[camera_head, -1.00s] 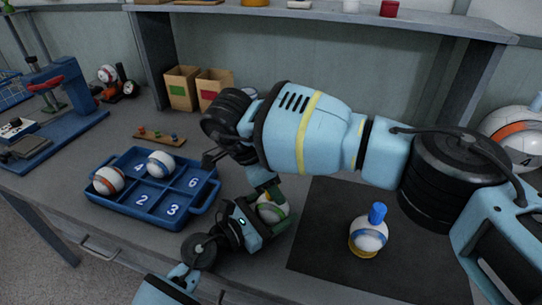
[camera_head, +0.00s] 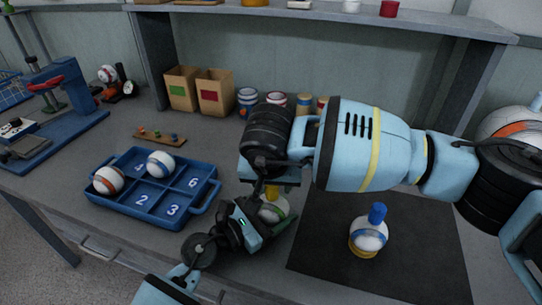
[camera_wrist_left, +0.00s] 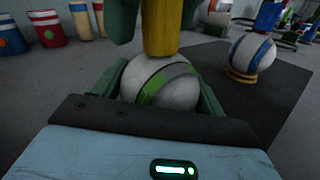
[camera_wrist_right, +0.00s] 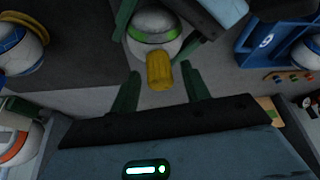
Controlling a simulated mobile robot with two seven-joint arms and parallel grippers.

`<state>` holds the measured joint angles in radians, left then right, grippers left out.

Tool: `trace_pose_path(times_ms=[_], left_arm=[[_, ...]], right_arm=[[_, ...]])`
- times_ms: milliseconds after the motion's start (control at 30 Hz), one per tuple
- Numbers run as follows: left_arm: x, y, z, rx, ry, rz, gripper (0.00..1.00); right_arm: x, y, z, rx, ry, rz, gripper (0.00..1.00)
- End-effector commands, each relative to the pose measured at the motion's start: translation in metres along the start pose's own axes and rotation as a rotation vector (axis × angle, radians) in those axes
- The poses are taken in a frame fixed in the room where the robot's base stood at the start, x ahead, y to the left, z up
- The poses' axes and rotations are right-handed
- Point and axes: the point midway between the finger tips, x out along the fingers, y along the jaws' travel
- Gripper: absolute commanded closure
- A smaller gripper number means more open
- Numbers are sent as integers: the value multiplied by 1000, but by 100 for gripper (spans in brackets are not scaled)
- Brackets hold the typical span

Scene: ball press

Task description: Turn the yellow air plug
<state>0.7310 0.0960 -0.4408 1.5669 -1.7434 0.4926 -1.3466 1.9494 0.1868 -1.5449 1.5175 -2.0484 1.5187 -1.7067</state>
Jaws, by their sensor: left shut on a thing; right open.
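The white ball with a green band (camera_head: 273,211) sits between the fingers of my left gripper (camera_wrist_left: 160,95), which is shut on it. The yellow air plug (camera_wrist_right: 159,72) stands up from the ball's top; it also shows in the left wrist view (camera_wrist_left: 161,28) and, partly covered by my right gripper, in the head view (camera_head: 272,190). My right gripper (camera_wrist_right: 160,80) is open above the ball. In the right wrist view its green fingertips lie on either side of the plug's end, apart from it.
A blue tray (camera_head: 133,207) with numbered compartments holds an orange-banded and a blue-banded ball. A blue-banded ball with a blue plug (camera_head: 369,235) stands on the dark mat (camera_head: 425,240). Cardboard boxes (camera_head: 215,92) and cans (camera_head: 248,101) stand at the back.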

Motion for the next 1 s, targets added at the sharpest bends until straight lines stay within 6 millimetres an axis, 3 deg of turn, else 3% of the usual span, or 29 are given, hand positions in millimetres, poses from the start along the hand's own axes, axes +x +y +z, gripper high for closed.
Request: trace_pose_path(times_ms=[600, 800, 1000], left_arm=[[0, 0, 0, 0, -1, 0, 52], [0, 0, 0, 0, -1, 0, 52], [0, 0, 0, 0, 0, 0, 52]], right_arm=[[-96, 1, 0, -42, 3, -17, 54], [-114, 2, 0, -41, 1, -16, 54], [-120, 2, 0, -41, -1, -16, 54]])
